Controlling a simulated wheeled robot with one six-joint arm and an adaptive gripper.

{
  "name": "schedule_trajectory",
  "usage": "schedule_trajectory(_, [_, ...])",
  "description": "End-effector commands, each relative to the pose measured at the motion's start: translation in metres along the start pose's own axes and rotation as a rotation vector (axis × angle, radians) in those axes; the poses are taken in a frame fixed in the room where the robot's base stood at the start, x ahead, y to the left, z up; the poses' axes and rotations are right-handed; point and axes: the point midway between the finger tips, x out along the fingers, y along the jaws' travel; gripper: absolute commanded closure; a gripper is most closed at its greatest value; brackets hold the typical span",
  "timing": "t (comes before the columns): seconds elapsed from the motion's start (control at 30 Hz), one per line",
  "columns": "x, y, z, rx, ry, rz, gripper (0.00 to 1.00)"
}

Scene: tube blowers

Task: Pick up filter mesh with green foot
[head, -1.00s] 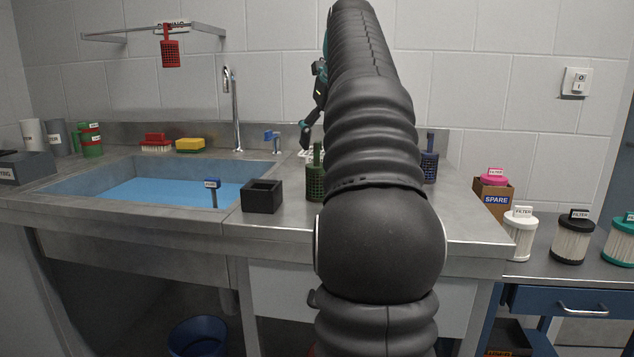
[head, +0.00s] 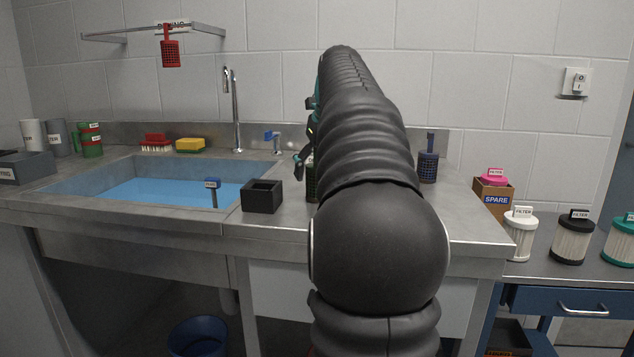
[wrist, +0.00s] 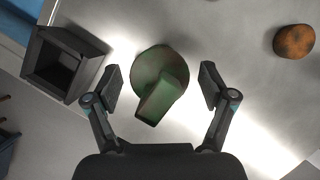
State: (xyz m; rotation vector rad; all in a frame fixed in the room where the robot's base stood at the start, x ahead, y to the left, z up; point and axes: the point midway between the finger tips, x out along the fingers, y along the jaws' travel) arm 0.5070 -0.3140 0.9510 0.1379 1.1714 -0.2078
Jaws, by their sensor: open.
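The filter mesh with the green foot stands on the steel counter beside the small black box. In the head view my arm hides most of it, and only a dark green strip of the mesh (head: 311,182) shows. In the wrist view its green top (wrist: 160,82) is seen from above, with a blocky handle over a round body. My gripper (wrist: 160,86) is open above it, one finger on each side, with a visible gap on both sides. Part of my gripper (head: 303,162) shows at the arm's left edge in the head view.
A black open box (head: 262,196) stands close on the left, also in the wrist view (wrist: 62,62). The sink (head: 130,192) lies further left. A blue mesh (head: 428,160) stands right of my arm. An orange-brown round thing (wrist: 294,41) lies at upper right in the wrist view.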

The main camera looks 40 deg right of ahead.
Motion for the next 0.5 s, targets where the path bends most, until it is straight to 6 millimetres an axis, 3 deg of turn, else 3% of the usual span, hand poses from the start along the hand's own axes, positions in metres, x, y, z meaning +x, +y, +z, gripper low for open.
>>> schedule_trajectory(0.03, [-0.0001, -0.0001, 0.0000, 0.000, 0.000, 0.000, 0.17])
schedule_trajectory(0.2, [-0.0003, -0.0001, 0.0000, 0.000, 0.000, 0.000, 0.60])
schedule_trajectory(0.3, [-0.0002, -0.0001, -0.0001, 0.000, 0.000, 0.000, 0.79])
schedule_trajectory(0.5, [-0.0003, -0.0001, -0.0001, 0.000, 0.000, 0.000, 0.80])
